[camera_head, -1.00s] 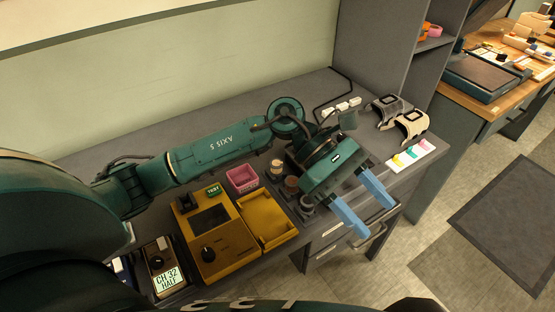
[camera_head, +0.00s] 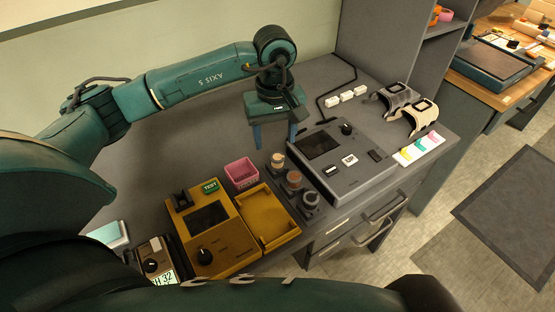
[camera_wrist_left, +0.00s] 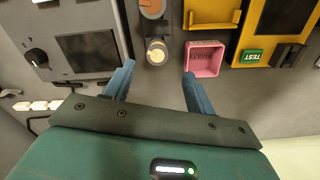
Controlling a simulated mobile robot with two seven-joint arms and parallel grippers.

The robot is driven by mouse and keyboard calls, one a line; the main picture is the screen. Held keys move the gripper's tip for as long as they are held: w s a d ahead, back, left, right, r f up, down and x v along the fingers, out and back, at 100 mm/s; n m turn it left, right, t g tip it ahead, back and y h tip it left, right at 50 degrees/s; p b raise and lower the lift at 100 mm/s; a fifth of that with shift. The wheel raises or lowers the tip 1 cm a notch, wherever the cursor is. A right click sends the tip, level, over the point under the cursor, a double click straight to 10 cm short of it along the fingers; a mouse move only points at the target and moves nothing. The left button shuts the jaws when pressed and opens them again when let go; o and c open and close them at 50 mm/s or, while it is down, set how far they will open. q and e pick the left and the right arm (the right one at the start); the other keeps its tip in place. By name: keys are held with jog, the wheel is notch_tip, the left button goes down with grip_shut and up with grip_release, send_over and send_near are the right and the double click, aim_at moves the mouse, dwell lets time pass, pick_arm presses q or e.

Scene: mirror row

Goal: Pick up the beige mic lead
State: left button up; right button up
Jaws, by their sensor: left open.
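The beige mic lead (camera_head: 278,159) appears to be the small round cream-topped piece at the back end of a short row of three, beside the pink box. It also shows in the left wrist view (camera_wrist_left: 157,51), upright, just beyond the fingertips and roughly midway between them. My left gripper (camera_head: 275,143) is open and empty, pointing down just behind the piece; its blue fingers also show in the left wrist view (camera_wrist_left: 158,76). No contact with the piece is visible. My right gripper is not in view.
A brown round piece (camera_head: 294,180) and a dark one (camera_head: 310,199) continue the row. The pink box (camera_head: 241,173) and yellow tester (camera_head: 208,227) stand left, a grey device (camera_head: 342,160) right. White blocks (camera_head: 347,96) lie at the back. The desk behind the pink box is clear.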

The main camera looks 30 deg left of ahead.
aim_at(277, 157)
pick_arm(q)
jog(key=shift+d+f+p, duration=0.15)
jog(key=shift+f+p, duration=0.1)
jog(key=shift+f, duration=1.15)
jog(key=shift+d+f+p, duration=0.1)
jog(key=shift+f+p, duration=0.1)
jog(key=shift+f, duration=1.15)
jog(key=shift+c, duration=0.5)
jog(key=c, duration=1.1)
jog(key=shift+o, duration=0.2)
jog(key=shift+r, duration=0.1)
